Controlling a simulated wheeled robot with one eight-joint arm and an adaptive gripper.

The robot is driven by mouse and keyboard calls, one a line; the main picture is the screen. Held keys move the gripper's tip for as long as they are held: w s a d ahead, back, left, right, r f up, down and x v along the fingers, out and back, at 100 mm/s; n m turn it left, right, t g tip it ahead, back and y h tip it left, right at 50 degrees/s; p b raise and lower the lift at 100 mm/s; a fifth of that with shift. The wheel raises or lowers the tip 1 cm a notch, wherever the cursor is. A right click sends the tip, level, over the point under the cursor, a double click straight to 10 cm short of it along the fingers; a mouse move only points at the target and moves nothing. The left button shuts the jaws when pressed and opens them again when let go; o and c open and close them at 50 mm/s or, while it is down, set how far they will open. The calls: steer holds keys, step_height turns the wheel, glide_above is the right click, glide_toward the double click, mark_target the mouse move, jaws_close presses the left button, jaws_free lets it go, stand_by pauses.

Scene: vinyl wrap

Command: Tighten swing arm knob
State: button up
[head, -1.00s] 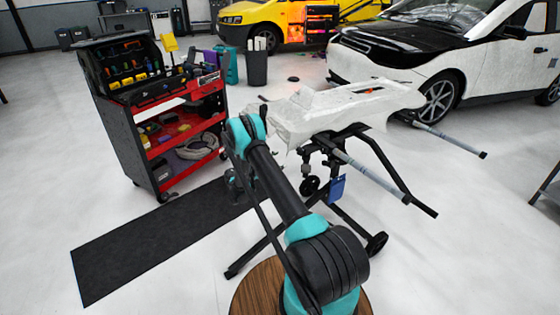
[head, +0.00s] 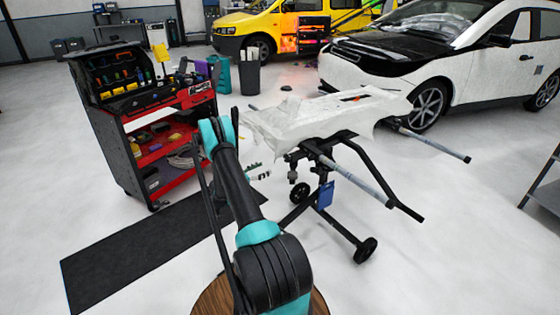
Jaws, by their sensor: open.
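The black folding work stand (head: 345,230) stands right of my arm. A white-wrapped panel (head: 325,112) lies on top. Its swing arms stick out as bars with grey padded ends (head: 357,182). Black joint fittings (head: 292,176) hang under the panel near the arm pivots. I cannot tell which of them is the swing arm knob. My gripper (head: 262,176) shows only as a small piece just right of my forearm, left of the stand's fittings and apart from them. It is open and seems empty; my forearm hides most of it.
A red and black tool cart (head: 140,150) stands at the left, with a dark mat (head: 140,255) in front. A white and black car (head: 430,60) and a yellow van (head: 255,25) are behind. A grey bin (head: 247,77) stands at the back. The floor right of the stand is clear.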

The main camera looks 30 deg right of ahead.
mark_target(286, 159)
steer(key=d, duration=0.4)
steer(key=w+d, duration=0.1)
steer(key=d, duration=0.9)
steer(key=shift+w+d, duration=0.1)
steer(key=shift+w, duration=0.2)
steer(key=c, duration=1.1)
steer(key=shift+c, duration=0.2)
steer(key=shift+m, duration=0.4)
steer(key=m, duration=0.3)
steer(key=shift+s+f+m, duration=0.1)
steer(key=shift+m, duration=1.9)
steer(key=shift+s+h, duration=0.1)
steer(key=shift+h, duration=0.2)
